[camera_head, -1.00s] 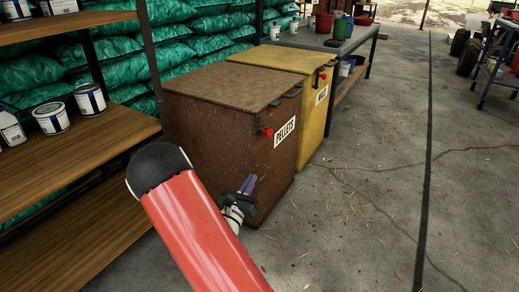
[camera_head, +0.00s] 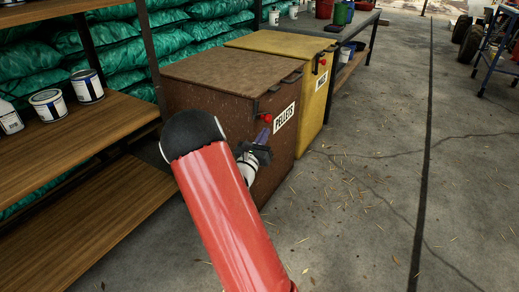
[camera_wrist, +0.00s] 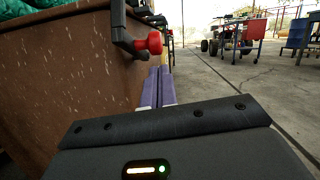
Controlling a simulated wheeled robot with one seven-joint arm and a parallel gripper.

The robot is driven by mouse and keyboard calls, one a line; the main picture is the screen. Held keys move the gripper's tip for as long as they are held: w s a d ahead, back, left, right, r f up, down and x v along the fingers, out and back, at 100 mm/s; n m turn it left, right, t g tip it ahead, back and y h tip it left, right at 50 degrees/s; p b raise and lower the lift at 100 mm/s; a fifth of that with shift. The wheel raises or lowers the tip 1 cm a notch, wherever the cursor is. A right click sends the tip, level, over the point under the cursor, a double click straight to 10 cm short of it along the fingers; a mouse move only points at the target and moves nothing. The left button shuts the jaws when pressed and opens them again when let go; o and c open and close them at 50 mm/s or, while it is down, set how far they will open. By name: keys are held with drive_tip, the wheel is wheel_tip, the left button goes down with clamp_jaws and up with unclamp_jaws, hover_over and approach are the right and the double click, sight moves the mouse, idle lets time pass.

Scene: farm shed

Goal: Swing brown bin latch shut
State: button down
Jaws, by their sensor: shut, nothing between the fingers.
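The brown bin (camera_head: 205,108) with the PELLETS label stands beside the shelf, its lid lying flat on top. Its latch (camera_head: 266,117) is a dark arm with a red knob on the front face. In the wrist view the latch (camera_wrist: 148,42) hangs from the upper part of the brown bin (camera_wrist: 60,70), the red knob sticking out to the right. My gripper (camera_head: 263,136) is in front of the bin, just below the knob. Its purple fingers (camera_wrist: 158,85) are shut and empty, below and slightly right of the knob. I cannot tell whether they touch it.
A yellow bin (camera_head: 312,85) stands directly behind the brown one, with its own red-knobbed latch. A wooden shelf (camera_head: 80,130) with cans is at the left. The concrete floor (camera_head: 370,190) at the right is open, with scattered straw.

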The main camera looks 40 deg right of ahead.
drive_tip(key=shift+w+d+r, duration=0.2)
drive_tip(key=shift+d+r, duration=0.05)
drive_tip(key=shift+r, duration=0.3)
